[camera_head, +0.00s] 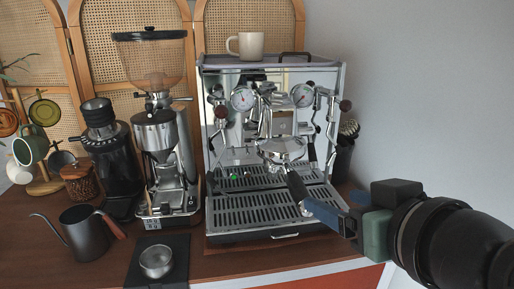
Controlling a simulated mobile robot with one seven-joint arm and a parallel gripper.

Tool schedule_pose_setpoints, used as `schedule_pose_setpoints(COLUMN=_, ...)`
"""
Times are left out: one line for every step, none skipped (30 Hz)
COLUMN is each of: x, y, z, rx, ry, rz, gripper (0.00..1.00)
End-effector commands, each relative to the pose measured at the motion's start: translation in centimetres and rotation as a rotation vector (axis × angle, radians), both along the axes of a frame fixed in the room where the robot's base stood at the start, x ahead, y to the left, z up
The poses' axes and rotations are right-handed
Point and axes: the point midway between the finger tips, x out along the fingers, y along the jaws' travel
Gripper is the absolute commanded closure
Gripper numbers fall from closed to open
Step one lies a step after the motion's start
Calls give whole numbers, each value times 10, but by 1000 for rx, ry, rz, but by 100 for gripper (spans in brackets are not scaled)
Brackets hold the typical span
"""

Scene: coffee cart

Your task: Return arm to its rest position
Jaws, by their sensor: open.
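My gripper (326,212) reaches in from the right edge, at the front right of the espresso machine (222,160). It is open. Its blue fingers are close to the end of a dark handle (297,188) that slants down from the machine's middle. I cannot tell whether they touch the handle. The handle belongs to a portafilter (282,149) that sits under the machine's group head. The black, rounded end of my arm fills the lower right.
A coffee grinder (155,130) and a smaller black grinder (107,160) stand left of the machine. A dark kettle (86,234) and a metal cup (156,261) on a black mat (178,252) are in front. A cream mug (251,46) stands on top of the machine.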

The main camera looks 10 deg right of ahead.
Motion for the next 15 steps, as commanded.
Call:
schedule_pose_setpoints(x=3, y=3, z=9, rx=-5, ry=-18, rz=-7, gripper=27)
schedule_pose_setpoints(x=6, y=4, z=17, rx=-9, ry=-38, rz=-17, gripper=27)
schedule_pose_setpoints(x=10, y=7, z=29, rx=-15, ry=-72, rz=-33, gripper=27)
schedule_pose_setpoints(x=14, y=10, z=42, rx=-21, ry=-105, rz=-47, gripper=27)
schedule_pose_setpoints(x=19, y=13, z=56, rx=-26, ry=-146, rz=-64, gripper=27)
schedule_pose_setpoints(x=24, y=20, z=77, rx=-34, ry=-207, rz=-85, gripper=27)
schedule_pose_setpoints(x=28, y=25, z=95, rx=-38, ry=-260, rz=-99, gripper=27)
schedule_pose_setpoints(x=30, y=32, z=113, rx=-44, ry=-316, rz=-113, gripper=27)
schedule_pose_setpoints(x=32, y=41, z=138, rx=-49, ry=-395, rz=-127, gripper=27)
schedule_pose_setpoints(x=32, y=49, z=157, rx=-49, ry=-455, rz=-137, gripper=27)
schedule_pose_setpoints(x=31, y=57, z=176, rx=-50, ry=-517, rz=-142, gripper=27)
schedule_pose_setpoints(x=28, y=69, z=200, rx=-49, ry=-599, rz=-146, gripper=27)
schedule_pose_setpoints(x=24, y=78, z=219, rx=-46, ry=-663, rz=-146, gripper=27)
schedule_pose_setpoints(x=20, y=88, z=236, rx=-43, ry=-724, rz=-143, gripper=27)
schedule_pose_setpoints(x=12, y=100, z=258, rx=-36, ry=-805, rz=-137, gripper=27)
